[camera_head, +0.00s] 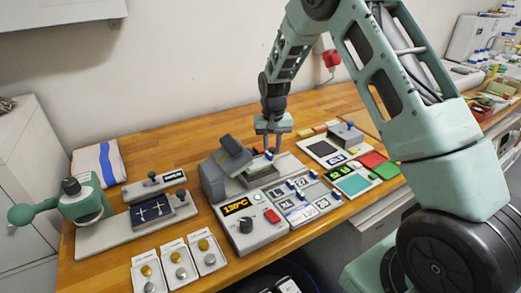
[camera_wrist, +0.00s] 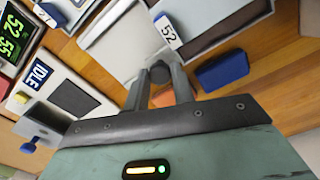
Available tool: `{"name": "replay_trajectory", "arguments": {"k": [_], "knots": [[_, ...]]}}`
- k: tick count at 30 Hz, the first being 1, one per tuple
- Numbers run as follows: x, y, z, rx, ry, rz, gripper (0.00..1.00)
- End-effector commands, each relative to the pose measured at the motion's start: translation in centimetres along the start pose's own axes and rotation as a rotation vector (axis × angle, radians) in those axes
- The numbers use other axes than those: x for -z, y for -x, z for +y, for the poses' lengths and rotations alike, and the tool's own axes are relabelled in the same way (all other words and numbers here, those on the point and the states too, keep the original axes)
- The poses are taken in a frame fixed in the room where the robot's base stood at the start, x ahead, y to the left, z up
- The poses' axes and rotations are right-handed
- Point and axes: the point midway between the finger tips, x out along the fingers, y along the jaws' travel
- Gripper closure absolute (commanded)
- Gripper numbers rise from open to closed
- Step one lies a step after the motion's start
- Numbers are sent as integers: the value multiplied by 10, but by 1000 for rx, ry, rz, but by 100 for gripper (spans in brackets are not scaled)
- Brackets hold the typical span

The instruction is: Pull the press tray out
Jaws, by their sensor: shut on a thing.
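The grey heat press (camera_head: 212,180) stands mid-table, its upper plate raised and tilted and its front display reading 130°C. The press tray (camera_head: 262,171) is a flat, pale grey piece beside the raised plate, at the press's right. My gripper (camera_head: 270,150) points down at the tray's far right side. In the wrist view my gripper (camera_wrist: 160,72) has its fingers close together on a small grey part, apparently the tray's handle. A small blue piece shows by the fingertips in the head view.
Numbered compartments with blue tabs (camera_head: 302,186) lie right of the press. A scale-like unit (camera_head: 346,134) and coloured pads (camera_head: 353,184) are farther right. A green hand press (camera_head: 83,199) stands left. A blue block (camera_wrist: 222,71) lies near my fingers. Bare wood lies behind the press.

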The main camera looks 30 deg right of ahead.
Motion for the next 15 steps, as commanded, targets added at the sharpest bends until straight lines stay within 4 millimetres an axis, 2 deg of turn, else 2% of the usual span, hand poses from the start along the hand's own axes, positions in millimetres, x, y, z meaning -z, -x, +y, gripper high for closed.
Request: {"name": "replay_trajectory", "arguments": {"k": [1,6,10,15], "knots": [[8,0,16,1,-9,4,100],[22,0,52,1,-5,3,100],[28,1,65,1,-2,4,100],[29,1,68,1,1,5,100]]}}
